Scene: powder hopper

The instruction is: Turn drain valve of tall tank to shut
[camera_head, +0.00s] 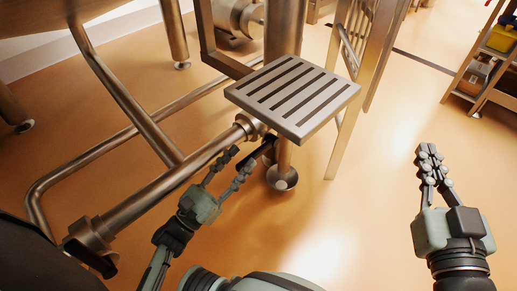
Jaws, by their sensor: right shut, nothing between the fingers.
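A steel drain pipe (165,183) runs diagonally below a tall tank's legs. At its upper right end, by a flange (248,126), a dark handle (266,147) sticks out just under the slotted step; it looks like a valve lever. My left gripper (239,159) is close to it, with its two fingers apart. One fingertip is near or at the handle's lower end; I cannot tell whether they touch. A second dark handle (96,260) is at the pipe's lower left end. My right gripper (430,155) is shut and empty, over bare floor at the right.
The slotted metal step (294,97) overhangs the handle closely. A round-footed leg (283,178) stands just below it. A metal stair rail (357,60) rises behind. A shelf rack (480,84) with containers stands at the far right. The floor between is clear.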

